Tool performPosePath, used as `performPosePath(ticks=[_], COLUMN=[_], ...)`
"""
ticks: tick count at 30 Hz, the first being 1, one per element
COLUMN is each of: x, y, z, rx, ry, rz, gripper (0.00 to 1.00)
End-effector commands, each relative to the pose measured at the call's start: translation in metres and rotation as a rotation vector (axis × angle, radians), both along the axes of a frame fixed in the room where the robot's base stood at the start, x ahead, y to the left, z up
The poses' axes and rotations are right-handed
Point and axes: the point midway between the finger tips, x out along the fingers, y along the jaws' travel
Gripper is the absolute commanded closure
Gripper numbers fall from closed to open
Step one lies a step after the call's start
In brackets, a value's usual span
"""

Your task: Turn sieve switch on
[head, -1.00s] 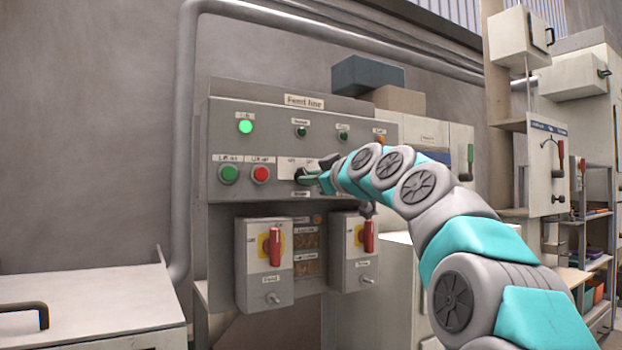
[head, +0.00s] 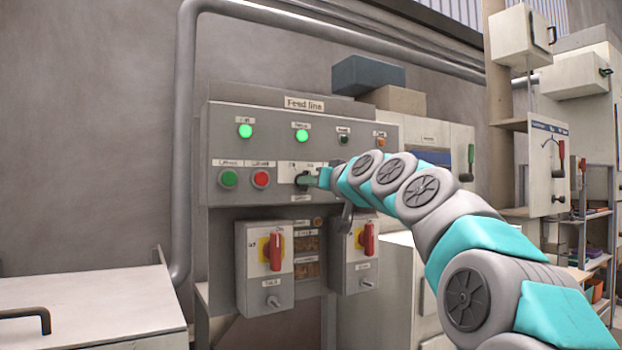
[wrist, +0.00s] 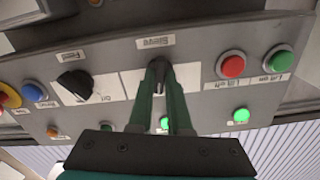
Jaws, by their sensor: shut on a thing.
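In the head view my gripper (head: 308,181) reaches the panel from the right and partly hides the knob. The second lamp (head: 302,136) in the top row glows green, as does the lamp at its left (head: 245,131).
A green button (head: 228,179) and a red button (head: 261,177) sit left of the switch. The feed knob (wrist: 75,85) is beside it. Two boxes with red handles (head: 275,250) (head: 369,240) jut out below the panel. A pale cabinet (head: 90,305) stands at lower left.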

Motion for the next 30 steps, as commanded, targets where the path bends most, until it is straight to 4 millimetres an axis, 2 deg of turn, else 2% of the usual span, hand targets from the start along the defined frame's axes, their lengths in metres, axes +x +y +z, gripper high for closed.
performPosePath(ticks=[12, 30], x=[0.0002, 0.0004], y=[0.001, 0.0002], z=[0.0001, -0.0006], rx=[0.204, 0.256], ry=[0.141, 0.174], rz=[0.002, 0.0], gripper=[1.0, 1.0])
